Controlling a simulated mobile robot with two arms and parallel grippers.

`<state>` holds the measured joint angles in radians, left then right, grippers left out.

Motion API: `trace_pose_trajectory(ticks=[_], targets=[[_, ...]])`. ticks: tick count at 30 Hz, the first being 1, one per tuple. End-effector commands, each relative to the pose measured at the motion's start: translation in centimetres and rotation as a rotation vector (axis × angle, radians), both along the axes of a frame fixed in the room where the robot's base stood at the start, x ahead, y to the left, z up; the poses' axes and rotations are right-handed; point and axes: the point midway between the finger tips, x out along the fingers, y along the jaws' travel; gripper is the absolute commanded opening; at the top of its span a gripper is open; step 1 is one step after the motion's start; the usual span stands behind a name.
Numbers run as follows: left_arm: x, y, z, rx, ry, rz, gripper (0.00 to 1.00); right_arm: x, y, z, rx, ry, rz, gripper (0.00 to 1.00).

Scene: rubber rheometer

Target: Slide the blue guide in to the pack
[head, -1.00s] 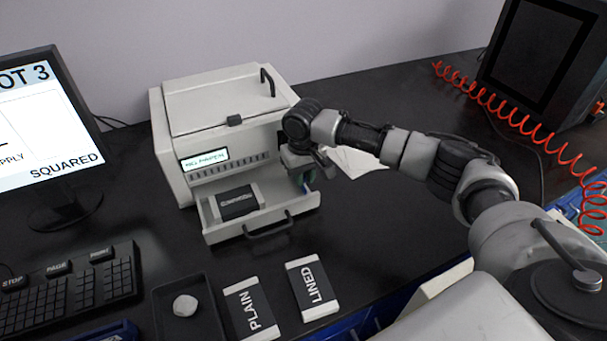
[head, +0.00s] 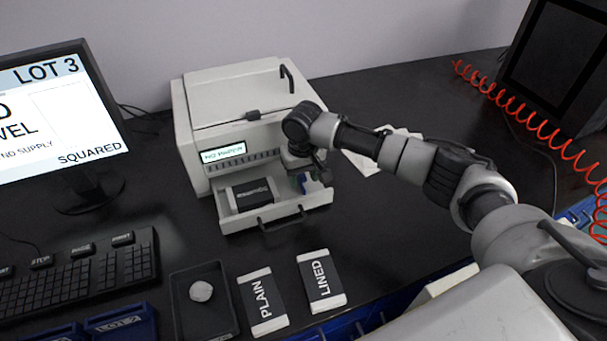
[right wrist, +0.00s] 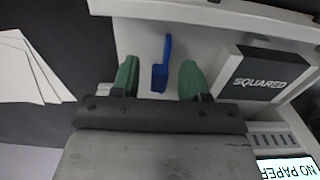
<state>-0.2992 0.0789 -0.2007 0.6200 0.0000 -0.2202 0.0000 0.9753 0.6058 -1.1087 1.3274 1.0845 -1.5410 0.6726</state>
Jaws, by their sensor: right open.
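The blue guide (right wrist: 159,77) stands in the open printer drawer (head: 284,217). In the right wrist view it lies between the two green fingertips of my right gripper (right wrist: 160,78), with a gap on each side. The pack (right wrist: 262,74), dark with a white end and marked SQUARED, lies in the same drawer, apart from the guide. In the head view the pack (head: 252,194) is at the drawer's left, and my right gripper (head: 304,182) points down into its right end. The guide is mostly hidden there. My left gripper is not in view.
The printer (head: 235,105) stands behind the drawer, its display reading NO PAPER. Packs marked PLAIN (head: 262,300) and LINED (head: 321,280) lie in front. A dark tray (head: 228,318) holds a whitish lump. Loose white sheets (head: 362,163) lie right of the printer.

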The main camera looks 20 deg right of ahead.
Motion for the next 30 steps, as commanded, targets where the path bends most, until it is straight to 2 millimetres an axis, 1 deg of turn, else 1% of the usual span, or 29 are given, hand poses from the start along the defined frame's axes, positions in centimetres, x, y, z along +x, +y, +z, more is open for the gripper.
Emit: trace_pose_trajectory(ticks=[4,8,15,18,21,25,30], targets=[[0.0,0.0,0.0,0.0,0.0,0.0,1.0,0.0,0.0,0.3,0.0,-0.001,0.0,0.45],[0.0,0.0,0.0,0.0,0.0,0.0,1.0,0.1,0.0,1.7,0.001,-0.003,0.001,0.45],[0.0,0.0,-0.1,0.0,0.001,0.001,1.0,0.1,0.0,6.5,0.001,-0.004,0.0,0.45],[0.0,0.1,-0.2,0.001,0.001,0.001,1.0,0.1,0.0,8.3,0.001,-0.003,0.001,0.45],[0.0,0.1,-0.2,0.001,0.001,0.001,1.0,0.1,0.0,9.7,0.0,-0.002,0.0,0.45],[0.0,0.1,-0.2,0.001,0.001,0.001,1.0,0.0,0.0,10.6,0.0,-0.001,0.0,0.45],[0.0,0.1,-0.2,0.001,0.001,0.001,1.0,0.0,0.0,10.8,0.0,0.0,0.0,0.45]])
